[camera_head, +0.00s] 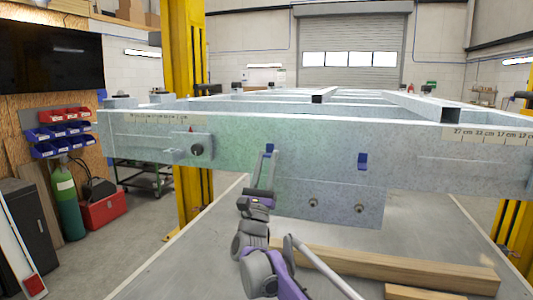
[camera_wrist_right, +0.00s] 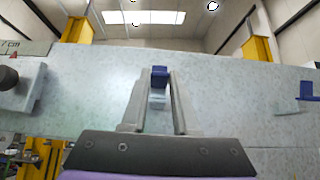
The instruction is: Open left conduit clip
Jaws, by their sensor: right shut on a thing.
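The left conduit clip (camera_head: 269,148) is a small blue piece on the front face of the grey metal trailer frame (camera_head: 235,132). My right gripper (camera_head: 268,156) reaches up to it from below and is shut on it. In the right wrist view the clip (camera_wrist_right: 159,76) shows between the two finger ends of the gripper (camera_wrist_right: 158,88), with a paler part below its blue top. The fingers partly hide the clip, and whether its latch is open cannot be told. My left gripper is not in view.
A second blue clip (camera_head: 362,161) sits farther right on the same beam. A bracket with a dark round knob (camera_head: 196,150) projects on the left. Wooden beams (camera_head: 390,267) lie low at the right. Yellow posts (camera_head: 186,100) stand behind the frame.

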